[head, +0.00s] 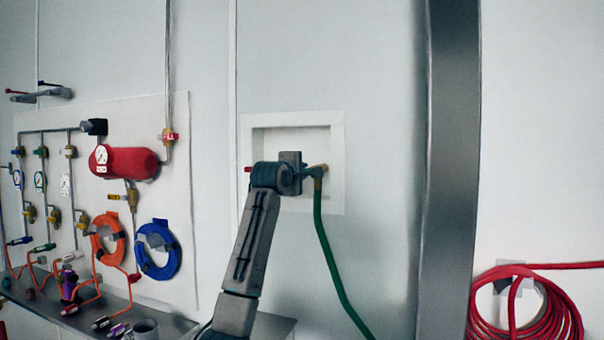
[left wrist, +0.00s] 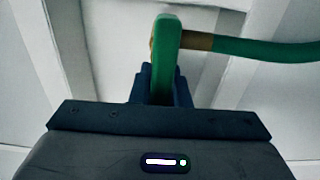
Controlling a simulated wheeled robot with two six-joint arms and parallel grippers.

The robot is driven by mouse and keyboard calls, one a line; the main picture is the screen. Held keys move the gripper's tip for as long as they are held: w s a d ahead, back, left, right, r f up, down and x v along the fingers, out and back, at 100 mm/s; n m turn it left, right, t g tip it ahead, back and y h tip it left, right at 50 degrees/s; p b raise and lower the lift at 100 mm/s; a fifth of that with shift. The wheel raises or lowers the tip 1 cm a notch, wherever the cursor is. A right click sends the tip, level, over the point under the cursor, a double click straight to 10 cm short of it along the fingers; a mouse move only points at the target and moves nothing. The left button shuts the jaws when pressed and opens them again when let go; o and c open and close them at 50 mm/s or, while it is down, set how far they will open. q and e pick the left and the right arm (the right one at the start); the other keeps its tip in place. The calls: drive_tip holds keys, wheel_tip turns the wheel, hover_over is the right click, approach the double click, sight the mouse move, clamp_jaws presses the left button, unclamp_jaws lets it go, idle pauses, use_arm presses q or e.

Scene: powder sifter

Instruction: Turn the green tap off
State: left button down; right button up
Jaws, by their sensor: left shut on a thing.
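The green tap handle (left wrist: 167,45) stands up as a thick green bar in the left wrist view. Its lower part sits between the dark fingers of my left gripper (left wrist: 160,88), which is shut on it. In the head view my left gripper (head: 294,172) reaches into the white wall recess (head: 338,150) and hides most of the tap. A brass fitting (head: 318,171) shows just right of the gripper, with a green hose (head: 323,240) hanging down from it. The hose also runs off right in the left wrist view (left wrist: 265,49). My right gripper is out of view.
A small red part (head: 248,169) shows at the recess's left edge. A panel with gauges, a red tank (head: 130,162) and coiled hoses is at left. A metal column (head: 452,170) and red hose coil (head: 520,325) are at right.

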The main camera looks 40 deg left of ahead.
use_arm(q)
drive_tip(key=shift+f, duration=0.15)
drive_tip(key=c, duration=1.4)
unclamp_jaws()
drive_tip(key=shift+s, duration=0.1)
drive_tip(key=shift+s, duration=0.2)
drive_tip(key=b+v, duration=0.5)
drive_tip(key=v, duration=0.5)
drive_tip(key=shift+s, duration=0.15)
